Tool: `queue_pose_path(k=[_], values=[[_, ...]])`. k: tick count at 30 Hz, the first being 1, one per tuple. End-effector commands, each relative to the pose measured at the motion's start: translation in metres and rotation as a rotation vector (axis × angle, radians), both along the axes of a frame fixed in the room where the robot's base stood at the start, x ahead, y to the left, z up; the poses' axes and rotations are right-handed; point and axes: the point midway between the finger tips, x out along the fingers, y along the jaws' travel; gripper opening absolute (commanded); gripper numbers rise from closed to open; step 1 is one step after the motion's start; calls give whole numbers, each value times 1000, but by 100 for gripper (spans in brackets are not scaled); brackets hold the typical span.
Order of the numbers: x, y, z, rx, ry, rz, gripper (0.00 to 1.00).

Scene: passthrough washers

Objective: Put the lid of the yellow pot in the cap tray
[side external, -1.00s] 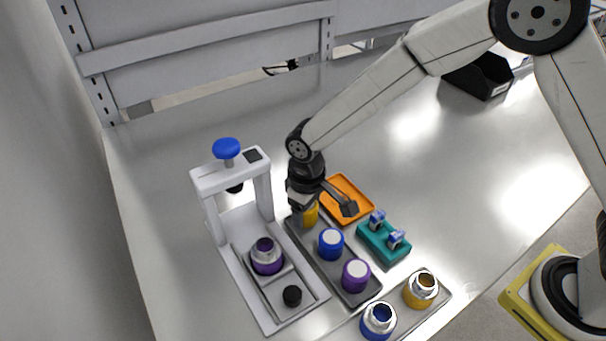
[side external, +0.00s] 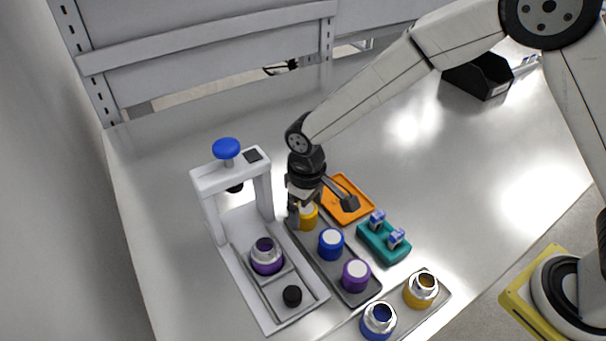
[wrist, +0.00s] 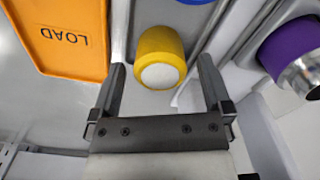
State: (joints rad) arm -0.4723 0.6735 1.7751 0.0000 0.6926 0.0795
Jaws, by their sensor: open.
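A yellow lid with a white disc on top (side external: 309,217) stands upright at the far end of the dark grey cap tray (side external: 316,256). In the wrist view the yellow lid (wrist: 161,57) is between and just ahead of the fingertips, with gaps on both sides. My gripper (side external: 301,207) is open above it and hides part of it in the side view. The yellow pot (side external: 420,290) stands lidless, its metal neck showing, in a light tray at the front right.
A blue lid (side external: 331,242) and a purple lid (side external: 356,275) share the cap tray. A white press (side external: 231,177) holding a purple pot (side external: 266,256) stands close on the left. An orange LOAD tray (side external: 348,199) and a teal holder (side external: 383,243) lie right. A blue pot (side external: 378,320) stands in front.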

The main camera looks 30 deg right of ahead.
Motion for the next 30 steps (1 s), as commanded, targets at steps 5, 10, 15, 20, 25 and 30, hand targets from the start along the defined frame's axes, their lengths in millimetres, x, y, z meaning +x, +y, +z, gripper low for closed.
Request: queue_pose_path(k=[5,10,15,20,25,30], values=[[0,0,25,1,-3,0,100],[1,0,55,2,-4,0,100],[1,0,83,2,-4,0,100],[0,0,103,0,-1,0,100],[0,0,114,0,0,0,100],[0,0,116,0,1,0,100]])
